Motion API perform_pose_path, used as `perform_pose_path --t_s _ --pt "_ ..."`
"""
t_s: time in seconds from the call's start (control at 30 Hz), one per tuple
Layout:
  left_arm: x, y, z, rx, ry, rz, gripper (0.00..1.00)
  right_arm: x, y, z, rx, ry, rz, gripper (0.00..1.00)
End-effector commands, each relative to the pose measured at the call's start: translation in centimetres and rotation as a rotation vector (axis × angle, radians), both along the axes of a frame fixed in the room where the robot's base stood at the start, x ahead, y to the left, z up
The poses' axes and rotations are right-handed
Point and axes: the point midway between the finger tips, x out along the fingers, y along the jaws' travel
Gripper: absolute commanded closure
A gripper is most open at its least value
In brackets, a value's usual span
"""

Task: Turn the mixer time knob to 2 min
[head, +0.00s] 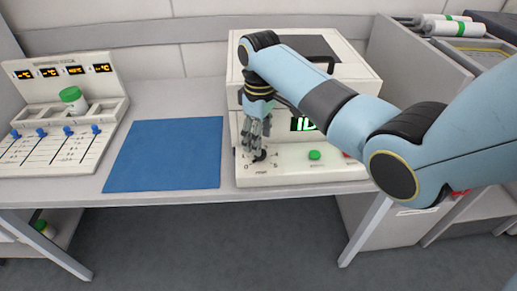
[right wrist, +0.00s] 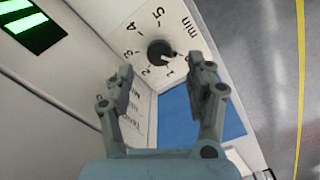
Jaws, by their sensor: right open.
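The mixer (head: 290,75) is a white box with a green-lit display and a low front panel. Its black time knob (head: 259,155) sits at the left of that panel, partly behind my fingers. In the right wrist view the knob (right wrist: 160,52) stands on a dial marked 1 to 5 and "min". Its light pointer mark seems to point toward the lower right, on the 1 side of the scale rather than at 2. My right gripper (head: 257,138) is over the knob, fingers pointing down. In the right wrist view its open fingers (right wrist: 166,76) have the knob ahead of the gap, not gripped.
A green button (head: 314,155) sits right of the knob, with a red one partly behind my arm. A blue mat (head: 165,154) lies left of the mixer. A slider panel (head: 55,148) with a green-capped jar (head: 73,100) stands farther left. Grey trolleys stand at right.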

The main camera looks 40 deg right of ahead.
Motion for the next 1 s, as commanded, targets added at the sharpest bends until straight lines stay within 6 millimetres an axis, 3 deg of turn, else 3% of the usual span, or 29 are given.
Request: perform_pose_path --t_s 0.1,0.23,0.6,1.0 --pt "0.2 0.1 -0.3 0.001 -0.002 0.000 0.60 -0.1 0.0 -2.1 0.000 0.002 0.000 0.45" --pt "0.2 0.2 -0.5 0.002 -0.002 -0.001 0.60 0.0 0.0 -3.6 0.000 0.001 0.000 0.45" --pt "0.3 0.3 -0.5 0.004 -0.004 -0.001 0.60 0.0 0.0 -4.1 -0.001 0.000 0.000 0.45" --pt "0.3 0.3 -0.5 0.004 -0.005 -0.001 0.60 0.0 0.0 -4.1 -0.001 0.000 0.000 0.97"
